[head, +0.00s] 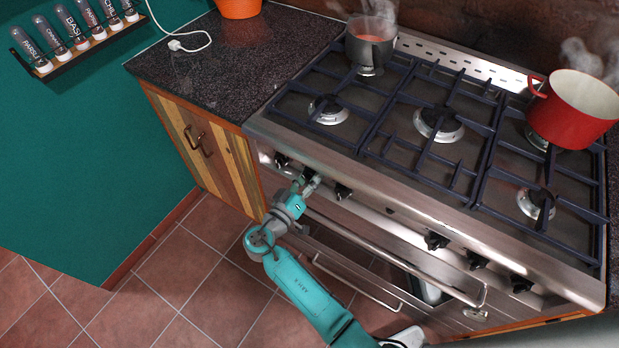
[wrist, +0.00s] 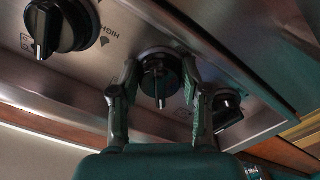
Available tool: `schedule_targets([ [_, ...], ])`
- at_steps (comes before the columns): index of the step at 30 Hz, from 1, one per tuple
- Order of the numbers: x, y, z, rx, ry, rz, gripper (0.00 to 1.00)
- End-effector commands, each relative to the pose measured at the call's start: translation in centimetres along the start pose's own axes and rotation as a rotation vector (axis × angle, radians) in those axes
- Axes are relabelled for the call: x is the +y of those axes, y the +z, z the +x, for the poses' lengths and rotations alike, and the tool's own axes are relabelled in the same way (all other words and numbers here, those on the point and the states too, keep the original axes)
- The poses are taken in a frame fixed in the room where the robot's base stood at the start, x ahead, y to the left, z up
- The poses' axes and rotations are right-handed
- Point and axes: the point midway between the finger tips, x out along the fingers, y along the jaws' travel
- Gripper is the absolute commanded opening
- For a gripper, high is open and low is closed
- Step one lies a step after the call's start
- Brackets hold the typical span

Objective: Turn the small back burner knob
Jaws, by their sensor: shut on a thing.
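A row of black knobs runs along the steel front of the stove. My gripper (head: 312,181) is at the second knob from the left in the head view, which it mostly hides there. In the wrist view, the fingers of my gripper (wrist: 160,68) stand on both sides of this black knob (wrist: 160,82) and are shut on it. The knob's pointer bar points down in that view. A larger knob (wrist: 60,26) is at the upper left and another knob (wrist: 228,110) is to the right. Both are clear of the fingers.
A steaming grey pot (head: 370,51) stands on the back left burner and a red pot (head: 575,110) on the back right. The oven handle (head: 400,262) runs below the knobs. A wooden cabinet (head: 205,150) stands left of the stove.

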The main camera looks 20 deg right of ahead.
Motion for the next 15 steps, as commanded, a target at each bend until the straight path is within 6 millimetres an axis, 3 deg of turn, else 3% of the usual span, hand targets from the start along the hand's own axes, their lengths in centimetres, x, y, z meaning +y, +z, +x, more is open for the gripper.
schedule_targets([
  [15,-0.3,0.14,-0.01,-0.002,0.0,0.443,0.12],
])
